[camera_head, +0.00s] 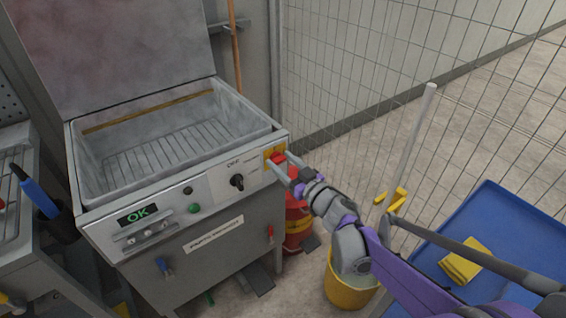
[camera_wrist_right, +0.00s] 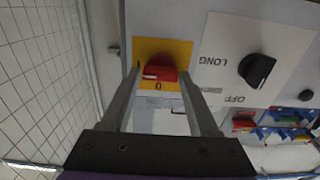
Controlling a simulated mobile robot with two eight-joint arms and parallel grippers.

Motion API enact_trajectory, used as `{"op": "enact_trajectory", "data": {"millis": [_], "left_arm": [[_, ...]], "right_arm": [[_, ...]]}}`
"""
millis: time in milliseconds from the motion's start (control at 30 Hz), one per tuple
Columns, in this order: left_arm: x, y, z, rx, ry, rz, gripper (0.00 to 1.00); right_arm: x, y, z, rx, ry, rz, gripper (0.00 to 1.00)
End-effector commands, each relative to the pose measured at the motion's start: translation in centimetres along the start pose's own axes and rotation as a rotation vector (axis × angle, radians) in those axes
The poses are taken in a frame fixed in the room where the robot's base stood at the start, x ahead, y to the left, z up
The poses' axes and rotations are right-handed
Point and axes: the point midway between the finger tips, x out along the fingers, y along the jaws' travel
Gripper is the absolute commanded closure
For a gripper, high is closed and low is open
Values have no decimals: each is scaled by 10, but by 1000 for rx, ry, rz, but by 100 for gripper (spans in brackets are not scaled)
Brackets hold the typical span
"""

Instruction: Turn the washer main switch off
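The washer's main switch, a red knob on a yellow plate (camera_head: 274,152), is at the right end of the parts washer's front panel (camera_head: 205,192). In the right wrist view the red knob (camera_wrist_right: 160,68) has a white mark, and a "0" shows on the plate beside it. My right gripper (camera_head: 278,161) is at the switch with its fingers apart. In the wrist view its fingers (camera_wrist_right: 160,78) stand on either side of the knob, with small gaps showing; contact cannot be told. My left gripper is not in view.
A black OFF/LONG dial (camera_head: 237,181) sits left of the switch. A green button (camera_head: 194,208) and lit OK display (camera_head: 137,215) are further left. A red extinguisher (camera_head: 297,222), yellow bucket (camera_head: 347,290) and blue tray (camera_head: 487,205) stand right. Wire fencing (camera_head: 345,70) is behind.

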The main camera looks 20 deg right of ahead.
Motion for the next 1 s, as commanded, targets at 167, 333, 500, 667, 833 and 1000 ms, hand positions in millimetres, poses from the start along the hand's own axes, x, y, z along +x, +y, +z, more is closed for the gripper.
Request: {"op": "enact_trajectory", "data": {"millis": [167, 333, 500, 667, 833, 1000], "left_arm": [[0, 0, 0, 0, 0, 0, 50], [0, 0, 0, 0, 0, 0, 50], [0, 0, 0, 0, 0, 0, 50], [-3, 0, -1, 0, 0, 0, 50], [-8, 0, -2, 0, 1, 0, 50], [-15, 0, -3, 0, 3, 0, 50]], "right_arm": [[0, 0, 0, 0, 0, 0, 73], [0, 0, 0, 0, 0, 0, 100], [0, 0, 0, -8, 0, 0, 100], [0, 0, 0, -50, 0, 0, 100], [0, -1, -1, -146, 0, 0, 100], [0, -2, -1, -290, 0, 0, 100]]}}
